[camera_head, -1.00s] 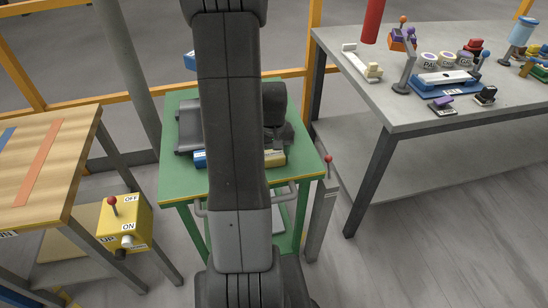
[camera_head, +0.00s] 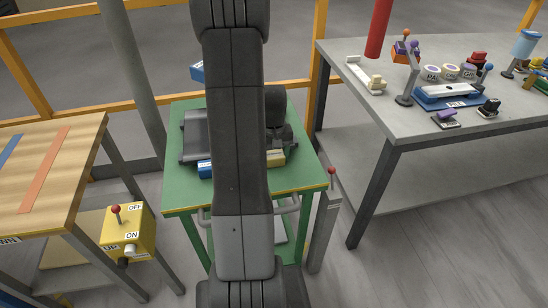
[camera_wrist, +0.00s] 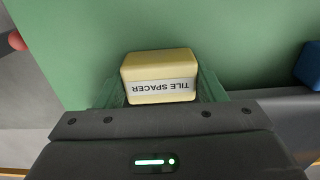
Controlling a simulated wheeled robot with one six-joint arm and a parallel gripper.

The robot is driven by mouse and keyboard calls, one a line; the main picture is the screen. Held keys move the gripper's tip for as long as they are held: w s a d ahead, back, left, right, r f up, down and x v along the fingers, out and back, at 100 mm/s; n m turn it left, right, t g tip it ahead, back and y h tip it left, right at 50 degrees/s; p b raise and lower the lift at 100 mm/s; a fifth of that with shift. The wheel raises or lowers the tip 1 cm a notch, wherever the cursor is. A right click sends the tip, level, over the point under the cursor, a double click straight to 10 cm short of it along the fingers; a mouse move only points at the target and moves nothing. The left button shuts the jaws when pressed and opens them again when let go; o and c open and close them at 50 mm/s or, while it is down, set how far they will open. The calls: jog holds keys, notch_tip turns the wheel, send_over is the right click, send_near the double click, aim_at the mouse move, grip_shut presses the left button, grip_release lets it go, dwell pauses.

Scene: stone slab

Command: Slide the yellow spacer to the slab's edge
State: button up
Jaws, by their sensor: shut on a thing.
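The yellow spacer (camera_wrist: 160,78), a pale yellow block labelled TILE SPACER, lies on the green top (camera_wrist: 240,50) in the wrist view. My gripper (camera_wrist: 161,88) is shut on it, with one finger at each side. In the head view a part of the yellow spacer (camera_head: 276,158) shows to the right of my arm, near the front part of the green table (camera_head: 190,195).
A blue block (camera_head: 205,168) lies on the green top left of my arm; a blue thing (camera_wrist: 309,65) shows at the wrist view's right. A red-knobbed lever (camera_head: 332,177) stands by the table's right corner. A cluttered grey table (camera_head: 400,125) is at right, a wooden one (camera_head: 80,180) at left.

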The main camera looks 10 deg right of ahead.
jog(key=o, duration=1.1)
notch_tip(320, 180, up, 14)
jog(key=shift+f+p, duration=0.1)
jog(key=shift+p, duration=0.2)
notch_tip(320, 180, down, 14)
jog(key=shift+r+b, duration=0.1)
jog(key=shift+b, duration=0.25)
jog(key=shift+s, duration=0.4)
